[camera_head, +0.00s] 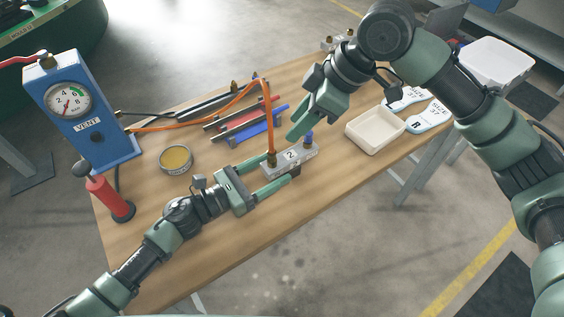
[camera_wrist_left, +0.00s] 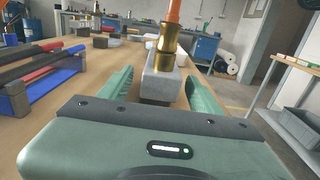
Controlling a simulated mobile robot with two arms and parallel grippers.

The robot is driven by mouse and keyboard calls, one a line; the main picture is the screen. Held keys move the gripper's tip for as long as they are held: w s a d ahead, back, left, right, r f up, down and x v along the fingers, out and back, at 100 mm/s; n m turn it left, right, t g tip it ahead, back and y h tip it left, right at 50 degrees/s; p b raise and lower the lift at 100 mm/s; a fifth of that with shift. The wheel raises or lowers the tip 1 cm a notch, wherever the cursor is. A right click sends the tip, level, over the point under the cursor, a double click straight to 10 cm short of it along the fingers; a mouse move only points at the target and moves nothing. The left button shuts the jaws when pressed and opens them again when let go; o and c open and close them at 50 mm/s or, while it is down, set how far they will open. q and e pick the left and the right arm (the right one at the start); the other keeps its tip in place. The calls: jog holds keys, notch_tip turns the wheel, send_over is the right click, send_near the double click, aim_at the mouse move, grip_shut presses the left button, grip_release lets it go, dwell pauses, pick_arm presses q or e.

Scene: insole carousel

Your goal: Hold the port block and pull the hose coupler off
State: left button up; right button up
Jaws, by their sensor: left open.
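The grey port block (camera_head: 296,157), marked 2, lies on the wooden table. The brass hose coupler (camera_head: 272,159) stands upright on its near-left end, with the orange hose (camera_head: 267,110) rising from it. My left gripper (camera_head: 281,173) is open, its fingers on either side of the block's near end. In the left wrist view the block (camera_wrist_left: 160,84) shows between the fingers with gaps beside it, and the coupler (camera_wrist_left: 167,46) stands on top. My right gripper (camera_head: 298,132) is above and behind the block, pointing down; its finger gap cannot be made out.
A blue-capped fitting (camera_head: 309,137) stands on the block's other end. A rack of red and blue bars (camera_head: 250,125) is behind. A cream tray (camera_head: 375,131) stands right, a round tin (camera_head: 175,159) left. A blue VENT gauge box (camera_head: 86,110) and red pump (camera_head: 107,196) stand far left.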

pick_arm(q)
jog(key=shift+x, duration=1.7)
grip_shut()
pick_arm(e)
jog(key=shift+o, duration=0.6)
jog(key=shift+a, duration=0.1)
pick_arm(q)
jog(key=shift+a, duration=0.1)
pick_arm(e)
jog(key=n+g+h, duration=0.1)
jog(key=n+h, duration=0.4)
jog(key=n, duration=0.3)
send_over(271, 145)
jog(key=shift+s+f, duration=0.1)
jog(key=shift+f, duration=0.55)
jog(key=shift+n+h, duration=0.4)
jog(key=shift+n, duration=0.1)
